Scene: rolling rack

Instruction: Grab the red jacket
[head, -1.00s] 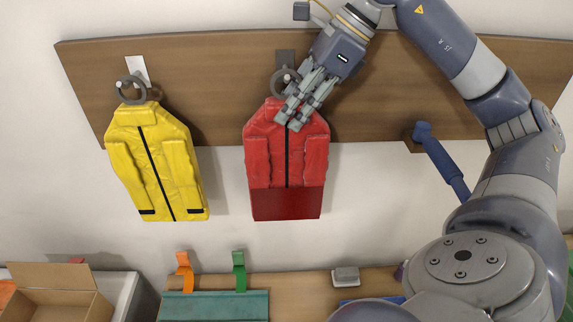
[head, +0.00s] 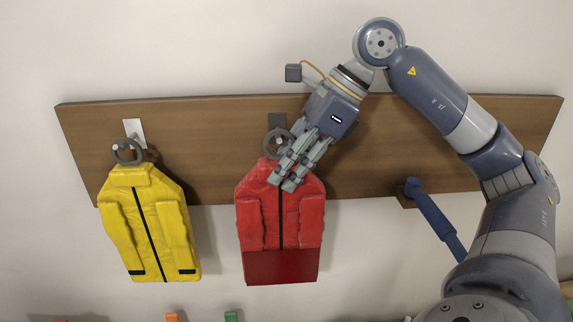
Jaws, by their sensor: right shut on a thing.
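The red jacket (head: 265,218) hangs by a grey ring (head: 277,142) from a hook on the wooden wall board, right of the yellow jacket. It has a black zip line and a darker red lower band. My right gripper (head: 282,184) is at the jacket's upper part, just below and right of the ring, its fingers pointing down-left and shut on the jacket. The fingers hide part of the collar. My left gripper is out of view.
A yellow jacket (head: 152,225) hangs by a ring at the left of the wooden board (head: 210,130). A blue handle-like object (head: 435,218) hangs at the right. Tops of orange (head: 172,317) and green (head: 231,317) items show at the bottom edge. The wall between the jackets is clear.

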